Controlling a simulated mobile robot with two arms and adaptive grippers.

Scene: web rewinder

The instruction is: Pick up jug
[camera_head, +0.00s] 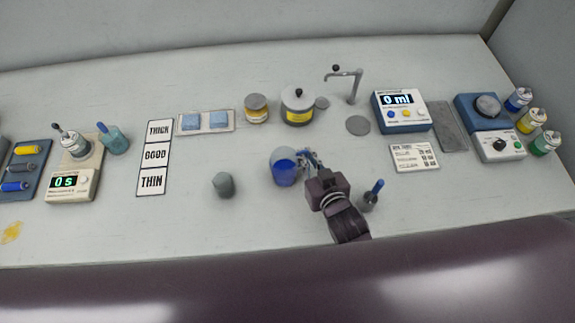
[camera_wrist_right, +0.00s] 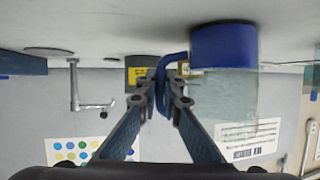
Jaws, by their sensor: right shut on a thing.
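The jug (camera_head: 285,170) is a clear vessel with blue in it, near the middle of the counter. In the right wrist view, which appears upside down, the jug (camera_wrist_right: 224,48) shows a blue lower part, a clear body and a blue handle (camera_wrist_right: 172,68). My right gripper (camera_head: 308,163) reaches the jug from its right side. In the wrist view its fingers (camera_wrist_right: 165,90) are shut on the handle. I cannot tell whether the jug's base touches the counter. My left gripper is not in view.
A grey cup (camera_head: 223,184) stands left of the jug. A small pot with a blue stick (camera_head: 371,195) is close to the right of my right wrist. A yellow-labelled pot (camera_head: 297,107) and a tap (camera_head: 350,83) stand behind. Counter left of the jug is mostly clear.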

